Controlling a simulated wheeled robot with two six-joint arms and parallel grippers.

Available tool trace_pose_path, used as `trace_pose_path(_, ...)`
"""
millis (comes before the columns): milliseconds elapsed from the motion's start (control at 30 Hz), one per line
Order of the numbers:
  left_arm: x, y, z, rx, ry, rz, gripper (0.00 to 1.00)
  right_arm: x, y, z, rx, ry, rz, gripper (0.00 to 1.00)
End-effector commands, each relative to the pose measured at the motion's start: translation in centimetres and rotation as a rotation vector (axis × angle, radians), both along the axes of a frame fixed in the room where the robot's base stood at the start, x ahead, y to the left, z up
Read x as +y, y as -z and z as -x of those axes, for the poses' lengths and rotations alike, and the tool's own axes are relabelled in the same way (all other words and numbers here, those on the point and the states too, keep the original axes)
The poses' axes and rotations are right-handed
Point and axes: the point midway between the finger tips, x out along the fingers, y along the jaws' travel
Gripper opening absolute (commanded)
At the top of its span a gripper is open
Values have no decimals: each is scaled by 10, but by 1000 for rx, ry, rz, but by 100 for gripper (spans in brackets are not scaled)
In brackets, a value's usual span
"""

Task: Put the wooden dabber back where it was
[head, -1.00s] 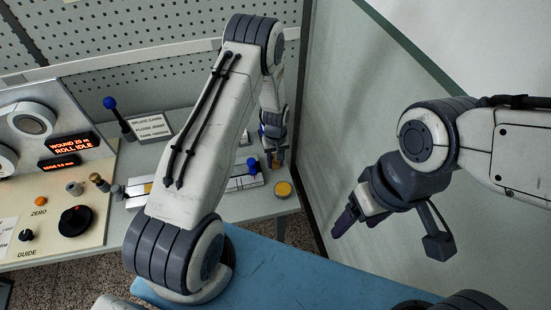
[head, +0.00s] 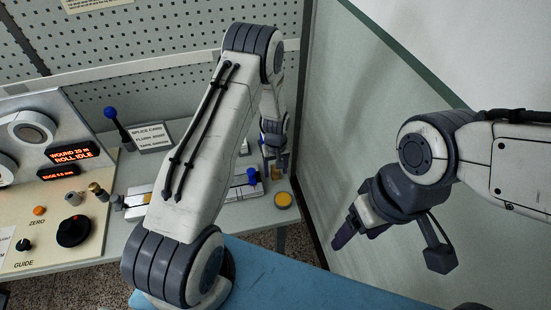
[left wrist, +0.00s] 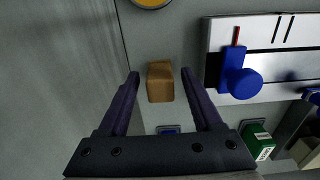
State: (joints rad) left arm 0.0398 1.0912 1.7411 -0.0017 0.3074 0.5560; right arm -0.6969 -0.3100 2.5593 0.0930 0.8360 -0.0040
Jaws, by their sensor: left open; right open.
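The wooden dabber shows as a small brown block (left wrist: 160,82) in the left wrist view, between the open fingers of my left gripper (left wrist: 160,74). Gaps show between it and both fingers, so it is not gripped. In the head view my left gripper (head: 276,162) hangs over the right end of the bench, and the dabber is mostly hidden by it. My right gripper (head: 347,234) is off to the right in front of the pale wall panel, open and empty.
A yellow round tin (head: 283,200) stands close by at the bench's right edge. A metal splicing bar (left wrist: 275,65) with a blue-knobbed clamp (left wrist: 240,80) lies beside the dabber. A green box (left wrist: 257,142) is near. The panel (head: 355,130) stands just right of the bench.

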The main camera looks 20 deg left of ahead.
Motion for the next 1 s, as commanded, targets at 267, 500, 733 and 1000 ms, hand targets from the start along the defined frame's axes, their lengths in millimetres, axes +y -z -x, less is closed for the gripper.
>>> trace_pose_path(267,0,-50,-1,-6,0,0,67,0,25,0,1,4,1,71)
trace_pose_path(500,0,-92,0,-4,0,0,67,0,37,0,1,6,1,71)
trace_pose_path(733,-10,-118,5,-3,35,1,67,0,40,0,1,7,1,71)
trace_pose_path(1000,-113,-214,91,-28,484,23,67,0,40,0,1,7,1,71)
